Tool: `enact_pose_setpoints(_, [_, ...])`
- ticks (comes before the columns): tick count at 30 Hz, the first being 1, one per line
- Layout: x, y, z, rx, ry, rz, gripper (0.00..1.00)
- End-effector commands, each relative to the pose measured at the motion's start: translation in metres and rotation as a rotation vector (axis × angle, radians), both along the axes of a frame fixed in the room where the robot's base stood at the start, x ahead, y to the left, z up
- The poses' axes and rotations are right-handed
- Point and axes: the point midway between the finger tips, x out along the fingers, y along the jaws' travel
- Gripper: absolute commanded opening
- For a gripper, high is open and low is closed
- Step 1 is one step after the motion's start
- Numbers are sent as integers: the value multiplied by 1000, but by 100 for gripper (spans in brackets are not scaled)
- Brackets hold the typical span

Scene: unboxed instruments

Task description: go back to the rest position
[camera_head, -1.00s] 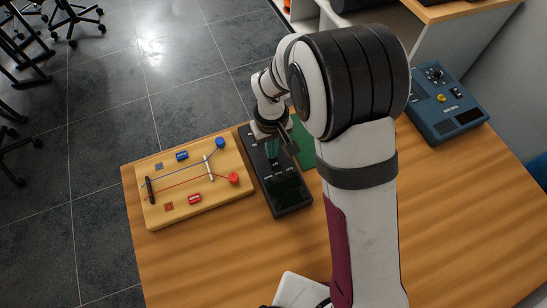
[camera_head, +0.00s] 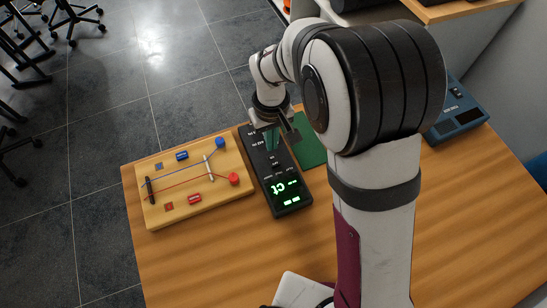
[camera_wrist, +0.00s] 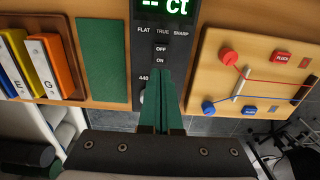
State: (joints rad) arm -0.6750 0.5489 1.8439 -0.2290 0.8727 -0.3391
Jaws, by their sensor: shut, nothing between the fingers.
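My gripper (camera_head: 274,136) is over the far half of the black tuner (camera_head: 293,210), its green fingers together with nothing between them. In the wrist view the closed fingers (camera_wrist: 157,100) point at the tuner's face (camera_wrist: 163,27), beside the OFF and ON labels, and hide part of it. I cannot tell how large the gap to the tuner is. The tuner's display (camera_head: 286,190) is lit green and shows "Ct".
A wooden string board (camera_head: 190,212) with red and blue knobs lies left of the tuner. A green mat (camera_head: 311,153) lies right of it. A blue box (camera_head: 458,118) stands at the far right. Bare table lies in front.

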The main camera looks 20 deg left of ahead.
Motion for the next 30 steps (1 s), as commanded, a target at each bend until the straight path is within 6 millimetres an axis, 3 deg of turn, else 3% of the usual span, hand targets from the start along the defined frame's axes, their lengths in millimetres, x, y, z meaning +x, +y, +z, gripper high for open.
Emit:
enact_pose_setpoints(6, [1, 0, 20, 1, -2, 1, 0])
enact_pose_setpoints(20, [0, -2, 24, 1, -1, -9, 0])
enact_pose_setpoints(23, [-3, -36, 50, 12, 5, -142, 0])
enact_pose_setpoints(25, [-18, -85, 83, 29, 18, -344, 0])
enact_pose_setpoints(27, [-51, -137, 111, 48, 39, -588, 0])
enact_pose_setpoints(30, [-106, -185, 130, 79, 72, -898, 0])
